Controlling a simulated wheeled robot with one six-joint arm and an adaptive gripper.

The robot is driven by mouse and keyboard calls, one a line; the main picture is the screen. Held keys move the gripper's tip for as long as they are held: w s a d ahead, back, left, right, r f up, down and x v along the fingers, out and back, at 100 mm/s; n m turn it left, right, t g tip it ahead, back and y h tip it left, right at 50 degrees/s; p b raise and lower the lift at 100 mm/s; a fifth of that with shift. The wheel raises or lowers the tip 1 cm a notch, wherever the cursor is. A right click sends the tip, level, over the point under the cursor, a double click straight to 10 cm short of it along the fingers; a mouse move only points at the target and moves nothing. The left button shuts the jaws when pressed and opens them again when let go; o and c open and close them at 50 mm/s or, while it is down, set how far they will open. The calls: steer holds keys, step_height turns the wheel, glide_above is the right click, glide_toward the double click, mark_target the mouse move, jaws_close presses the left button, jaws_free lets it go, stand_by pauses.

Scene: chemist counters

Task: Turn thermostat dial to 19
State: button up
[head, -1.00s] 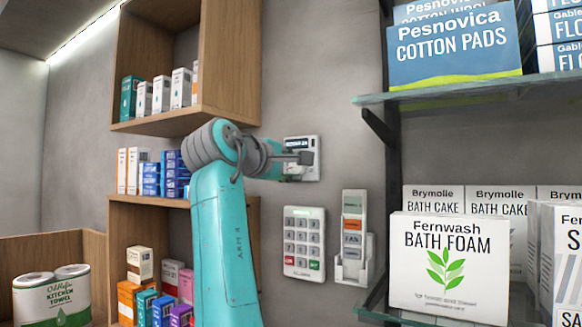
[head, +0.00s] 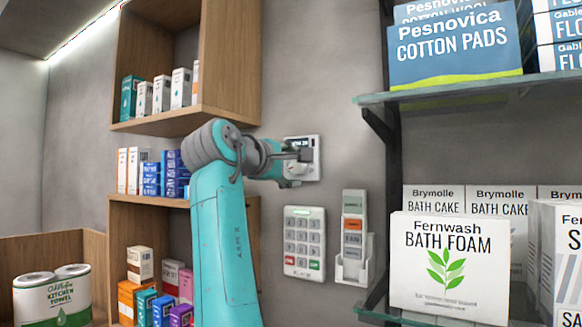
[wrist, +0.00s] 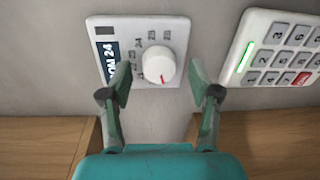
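The thermostat (wrist: 183,32) is a pale wall plate with a dark display, whose visible part reads "OM 24". Its round white dial (wrist: 154,65) carries a red pointer mark at its lower right edge in the wrist view, with small printed numbers around its left and top. My gripper (wrist: 160,72) is open, one finger on each side of the dial, with visible gaps and no clear contact. In the head view my gripper (head: 302,158) is in front of the thermostat (head: 316,172) and hides part of it.
A keypad (head: 304,240) with a green light is on the wall below the thermostat; it is at the right in the wrist view (wrist: 275,55). Wooden shelving (head: 232,60) stands left, glass shelves (head: 450,88) right.

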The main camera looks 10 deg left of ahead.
steer(key=v, duration=1.2)
stand_by(0.3)
